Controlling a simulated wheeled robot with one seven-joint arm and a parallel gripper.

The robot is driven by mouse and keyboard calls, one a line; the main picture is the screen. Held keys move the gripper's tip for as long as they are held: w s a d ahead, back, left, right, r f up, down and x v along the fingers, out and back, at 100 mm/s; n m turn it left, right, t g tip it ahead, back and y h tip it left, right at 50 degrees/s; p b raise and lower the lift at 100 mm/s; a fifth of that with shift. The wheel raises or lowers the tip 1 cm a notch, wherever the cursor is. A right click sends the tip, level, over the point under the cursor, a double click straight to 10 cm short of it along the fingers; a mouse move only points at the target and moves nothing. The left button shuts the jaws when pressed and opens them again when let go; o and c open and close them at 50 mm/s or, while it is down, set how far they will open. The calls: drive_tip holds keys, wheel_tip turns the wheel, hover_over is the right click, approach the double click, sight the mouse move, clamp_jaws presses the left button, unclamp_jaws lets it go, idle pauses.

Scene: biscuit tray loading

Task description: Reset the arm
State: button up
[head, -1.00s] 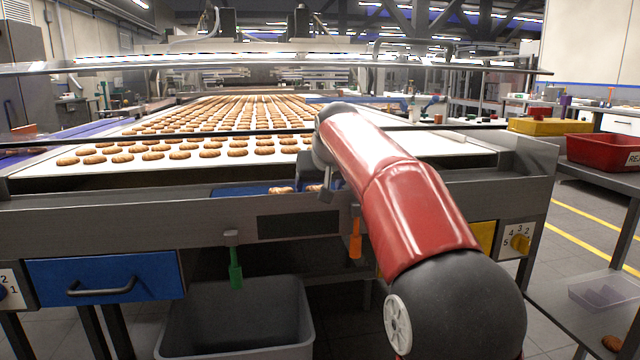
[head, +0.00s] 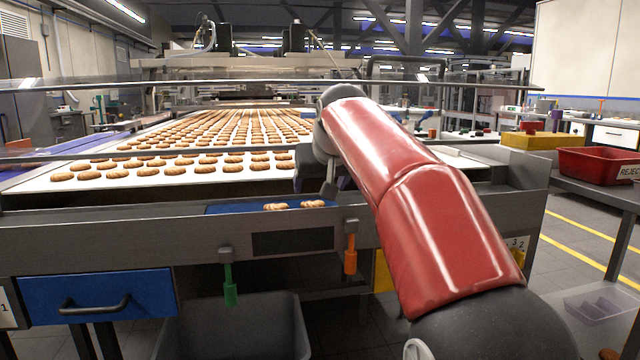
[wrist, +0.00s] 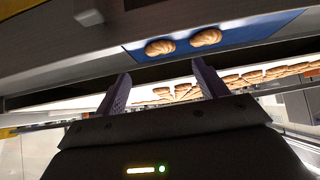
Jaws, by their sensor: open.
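My red and black arm reaches from the lower right toward the conveyor in the head view. My gripper (wrist: 160,84) shows in the wrist view with its two fingers apart and nothing between them. In the head view it is mostly hidden behind my arm, near the conveyor's front edge. Two biscuit groups (head: 276,206) lie on a blue tray (head: 228,209) at the front of the line. The tray also shows in the wrist view (wrist: 270,28), beyond the fingertips, with two biscuits (wrist: 205,38) on it. The gripper does not touch them.
Many biscuits cover the white conveyor (head: 40,184). A green handle (head: 229,285) and an orange handle (head: 350,255) hang from the front frame. A blue drawer (head: 60,296) and grey bin (head: 250,335) are below. A red reject bin (head: 590,165) stands right.

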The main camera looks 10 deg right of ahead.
drive_tip(key=s+f+g, duration=0.1)
drive_tip(key=s+f, duration=1.1)
drive_tip(key=s, duration=0.5)
drive_tip(key=s+f+g, duration=0.2)
drive_tip(key=s+f, duration=1.1)
drive_tip(key=s, duration=0.4)
drive_tip(key=shift+a+f, duration=0.15)
drive_tip(key=shift+f, duration=0.15)
drive_tip(key=shift+c, duration=0.3)
